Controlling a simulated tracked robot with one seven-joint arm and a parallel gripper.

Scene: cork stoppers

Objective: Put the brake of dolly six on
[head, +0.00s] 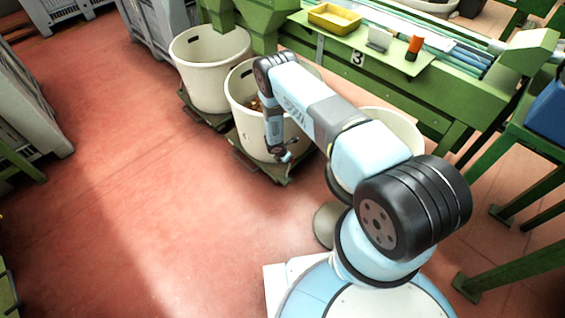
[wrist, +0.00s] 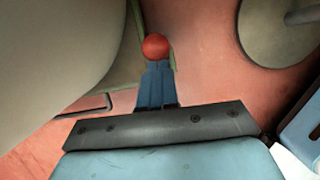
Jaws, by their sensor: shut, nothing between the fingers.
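My gripper (head: 286,156) is low at the front right corner of a green dolly (head: 246,157) that carries a cream tub (head: 239,98). In the wrist view the shut fingers (wrist: 157,84) point at a red ball knob (wrist: 155,47), which shows right at their tips. I cannot tell whether they touch it. The lever under the knob is mostly hidden by the fingers. The tub's wall (wrist: 60,50) fills the left of the wrist view. No dolly number is readable.
Another tub (head: 207,58) on a dolly stands further back, and a third (head: 393,126) is partly behind my arm. A green bench (head: 440,92) marked 3 runs behind them. The red floor (head: 130,190) at left is clear. A round grey-green base (head: 327,224) stands near my body.

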